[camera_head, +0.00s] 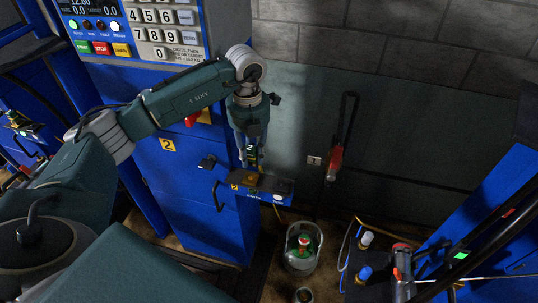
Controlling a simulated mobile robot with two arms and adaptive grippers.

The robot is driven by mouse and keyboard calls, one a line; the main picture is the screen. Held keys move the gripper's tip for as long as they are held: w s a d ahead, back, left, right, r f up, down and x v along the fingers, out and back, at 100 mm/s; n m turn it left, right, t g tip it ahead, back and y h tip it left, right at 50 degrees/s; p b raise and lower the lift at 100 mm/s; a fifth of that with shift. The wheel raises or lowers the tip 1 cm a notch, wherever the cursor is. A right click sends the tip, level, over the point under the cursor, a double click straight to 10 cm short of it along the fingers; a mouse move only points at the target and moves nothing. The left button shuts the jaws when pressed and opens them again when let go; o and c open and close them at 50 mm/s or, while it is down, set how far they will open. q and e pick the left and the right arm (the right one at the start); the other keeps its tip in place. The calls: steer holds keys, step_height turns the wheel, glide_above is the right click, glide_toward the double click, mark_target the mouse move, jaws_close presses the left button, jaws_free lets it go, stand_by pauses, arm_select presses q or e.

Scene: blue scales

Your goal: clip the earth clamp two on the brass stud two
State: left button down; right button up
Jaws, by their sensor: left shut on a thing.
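My left gripper (249,152) reaches down from the arm at the upper left. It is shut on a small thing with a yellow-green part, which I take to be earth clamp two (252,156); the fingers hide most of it. It is just above a small blue shelf (266,194) on the front of the blue cabinet. The shelf carries a yellow label 2 and a dark block with a brassy patch, probably brass stud two (253,181). I cannot tell whether the clamp touches the stud. My right gripper does not show.
A keypad panel (160,32) stands above the blue cabinet (185,205). A red-handled lever (335,160) hangs on the wall. A grey-green cylinder (302,250) stands on the floor below right. Blue structures and dark rods fill the right. The space right of the shelf is clear.

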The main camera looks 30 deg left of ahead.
mark_target(251, 176)
arm_select(q)
steer(key=shift+s+a+f, duration=0.15)
steer(key=shift+s+a, duration=0.05)
steer(key=shift+a, duration=0.3)
steer(key=shift+d+f, duration=0.1)
steer(key=shift+w+d+f, duration=0.1)
steer(key=shift+d+f, duration=0.05)
step_height(251, 176, down, 2)
steer(key=shift+b, duration=0.9)
steer(key=shift+f+b, duration=0.55)
steer(key=shift+f, duration=0.35)
steer(key=shift+f+b, duration=0.35)
steer(key=shift+f, duration=0.35)
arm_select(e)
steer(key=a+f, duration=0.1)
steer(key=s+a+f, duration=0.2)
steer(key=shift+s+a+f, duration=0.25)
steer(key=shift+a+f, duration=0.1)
